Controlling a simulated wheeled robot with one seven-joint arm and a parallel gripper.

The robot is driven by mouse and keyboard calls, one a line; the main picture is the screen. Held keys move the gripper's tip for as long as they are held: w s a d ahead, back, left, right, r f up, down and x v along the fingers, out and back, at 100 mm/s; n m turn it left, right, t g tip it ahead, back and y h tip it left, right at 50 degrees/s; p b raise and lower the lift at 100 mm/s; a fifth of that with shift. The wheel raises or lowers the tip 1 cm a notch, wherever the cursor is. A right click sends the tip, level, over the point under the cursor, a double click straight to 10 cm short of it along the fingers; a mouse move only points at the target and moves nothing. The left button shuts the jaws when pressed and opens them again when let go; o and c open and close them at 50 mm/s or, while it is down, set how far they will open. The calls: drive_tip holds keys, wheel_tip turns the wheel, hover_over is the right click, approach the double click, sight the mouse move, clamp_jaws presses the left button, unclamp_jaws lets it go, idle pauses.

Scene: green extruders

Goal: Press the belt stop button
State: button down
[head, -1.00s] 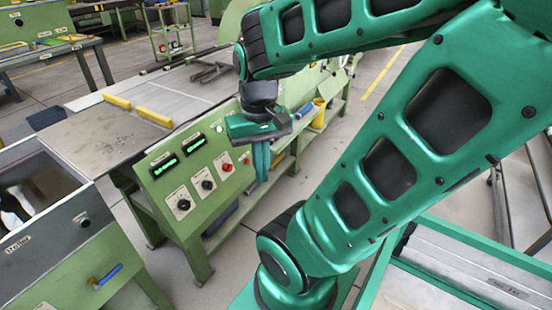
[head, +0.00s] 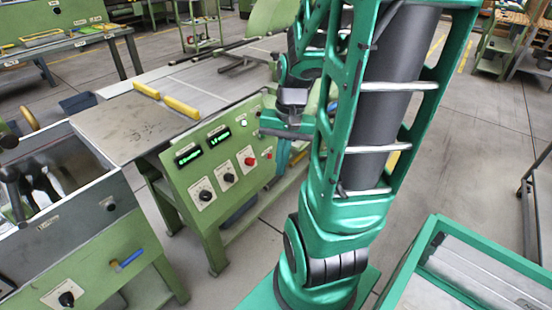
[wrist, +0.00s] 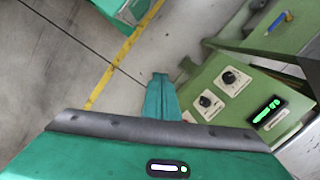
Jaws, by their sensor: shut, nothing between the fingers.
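A green control panel (head: 222,205) stands left of my arm in the head view. It carries a red button (head: 249,161) on a white plate, right of two black knobs (head: 229,177). My gripper (head: 279,172) is shut and empty, fingers pointing down, and appears right of the red button; I cannot tell the exact gap. In the wrist view the closed fingers (wrist: 160,92) show over the floor, with the panel (wrist: 208,78) and its two knobs (wrist: 208,101) to the right. The red button cannot be made out there.
Two lit green displays (head: 219,135) and a small pale button (head: 243,122) are on the panel. A belt table (head: 130,125) with yellow bars (head: 181,107) lies behind it. A grey sink-like bin (head: 75,170) stands left. A green-framed cart (head: 440,265) is at right.

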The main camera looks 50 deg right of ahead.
drive_tip(key=w+d+f+m+t+y, duration=0.2)
drive_tip(key=w+d+f+m+t, duration=0.1)
drive_tip(key=w+d+f+m, duration=0.25)
drive_tip(key=w+d+f+m+t+y, duration=0.1)
drive_tip(key=w+d+f+m+t, duration=0.2)
drive_tip(key=f+m, duration=0.45)
drive_tip(key=s+d+f+m+t+h, duration=0.1)
drive_tip(key=d+f+m+t+h, duration=0.2)
drive_tip(key=d+m+t, duration=0.4)
drive_tip(key=d+m, duration=0.4)
drive_tip(key=d, duration=0.2)
drive_tip(key=shift+s+f, duration=0.25)
drive_tip(key=shift+s, duration=0.1)
approach(271, 156)
drive_tip(key=x, duration=0.5)
drive_tip(key=shift+a, duration=0.3)
drive_tip(key=shift+x, duration=0.75)
drive_tip(key=shift+d, duration=0.1)
